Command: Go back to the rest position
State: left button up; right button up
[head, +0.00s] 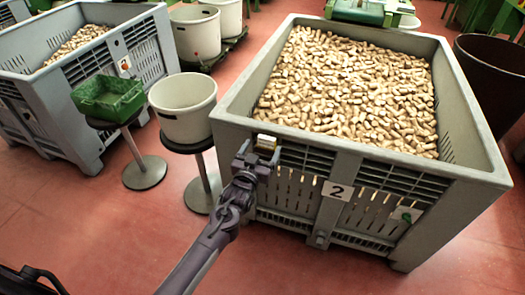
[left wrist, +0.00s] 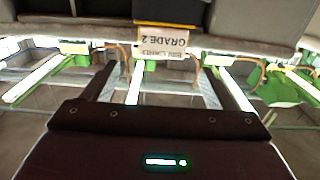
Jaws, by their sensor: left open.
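My left gripper (head: 257,156) is at the front left part of the large grey crate marked 2 (head: 480,160), close to its front wall just below the rim. It is open. A small pale and yellow card holder (head: 266,139) sits at the crate's rim right by the fingertips. In the left wrist view its card (left wrist: 165,40) shows upside down and reads "GRADE 2" and "BIN CARD", ahead of the open fingers. I cannot tell whether a finger touches it. My right gripper is not in view.
The crate is full of corks (head: 345,90). Left of it stand a white bucket (head: 184,108) and a green tray (head: 108,98) on round-based stands. Another grey crate (head: 45,120) is at the far left, a dark brown bin (head: 492,75) at the right. The red floor in front is clear.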

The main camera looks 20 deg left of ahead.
pick_arm(q)
jog(key=shift+r, duration=0.35)
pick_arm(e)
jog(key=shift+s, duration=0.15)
pick_arm(q)
jog(key=shift+w+a, duration=0.1)
jog(key=shift+w, duration=0.05)
